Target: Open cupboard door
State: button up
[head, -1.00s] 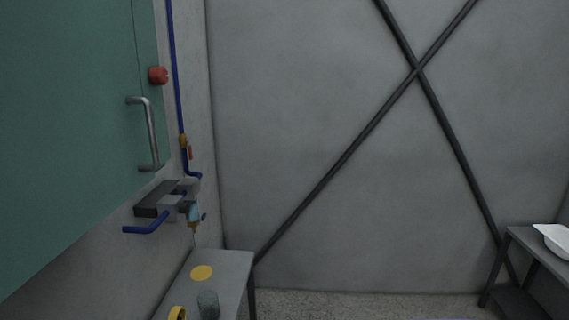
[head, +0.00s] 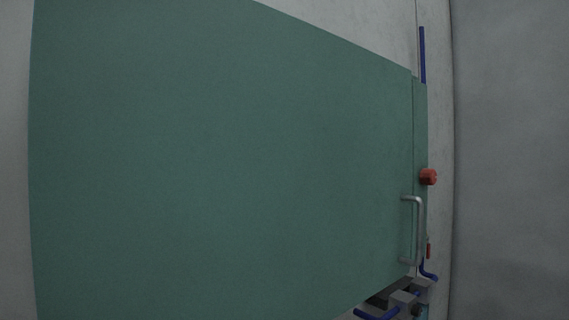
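The green cupboard door (head: 220,160) fills most of the head view, from the left to right of the middle. It looks shut, its right edge in line with a narrow green strip (head: 420,130) of the cupboard. A grey metal bar handle (head: 418,230) stands upright near the door's lower right edge. A red knob (head: 428,177) sits just above the handle, at the strip. My gripper is not in view, and nothing is touching the handle.
A blue pipe (head: 422,55) runs up the grey wall to the right of the cupboard. Below the handle, grey blocks (head: 402,299) and another blue pipe (head: 372,314) stick out. A bare grey wall (head: 515,160) is at the far right.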

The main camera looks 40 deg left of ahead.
aim_at(187, 159)
jog(key=k+u, duration=0.1)
jog(key=u, duration=1.4)
